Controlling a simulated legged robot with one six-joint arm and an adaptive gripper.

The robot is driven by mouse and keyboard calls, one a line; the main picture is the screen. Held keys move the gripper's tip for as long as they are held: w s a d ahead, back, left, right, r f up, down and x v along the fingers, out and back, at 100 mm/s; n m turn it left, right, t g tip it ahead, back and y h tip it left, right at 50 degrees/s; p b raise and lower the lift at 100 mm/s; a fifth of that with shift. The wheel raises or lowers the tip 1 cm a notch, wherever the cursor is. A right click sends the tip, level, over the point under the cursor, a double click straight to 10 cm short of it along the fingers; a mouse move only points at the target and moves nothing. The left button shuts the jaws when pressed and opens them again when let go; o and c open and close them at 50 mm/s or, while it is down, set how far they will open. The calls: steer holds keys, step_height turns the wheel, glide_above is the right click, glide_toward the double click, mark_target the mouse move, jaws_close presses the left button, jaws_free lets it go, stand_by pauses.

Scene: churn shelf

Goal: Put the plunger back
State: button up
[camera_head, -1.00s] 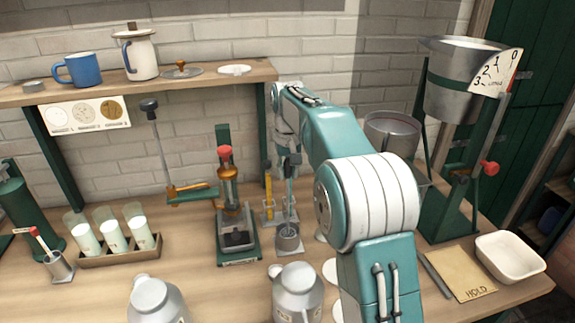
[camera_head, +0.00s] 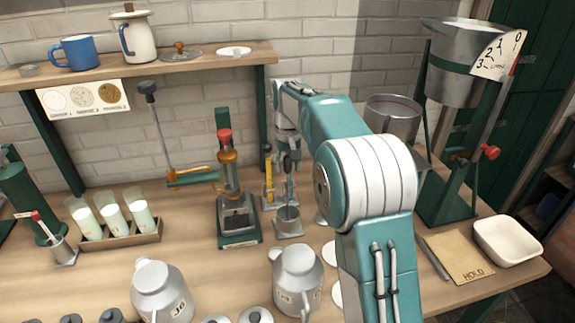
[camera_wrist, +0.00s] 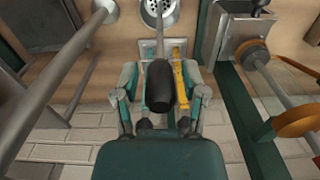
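In the head view my gripper (camera_head: 287,148) is at the handle's top, partly hidden by my arm.
A yellow gauge (camera_head: 267,172) stands close left of the plunger, and a green press with a red knob (camera_head: 225,136) is farther left. Milk cans (camera_head: 297,280) stand in front. A large hopper (camera_head: 455,80) is at right. A shelf (camera_head: 200,68) overhangs behind.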

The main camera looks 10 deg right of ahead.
stand_by(0.3)
step_height(320, 180, up, 11)
steer(key=shift+w+r, duration=0.1)
steer(key=shift+r, duration=0.4)
steer(key=s+r+t, duration=0.3)
steer(key=s, duration=1.4)
steer(key=s+f+t, duration=0.1)
steer(key=s+f, duration=0.4)
steer(key=s, duration=0.4)
steer(key=s+f+t, duration=0.1)
steer(key=s+f, duration=0.5)
steer(key=s, duration=0.3)
steer(key=shift+s+t, duration=0.2)
steer(key=shift+t, duration=0.1)
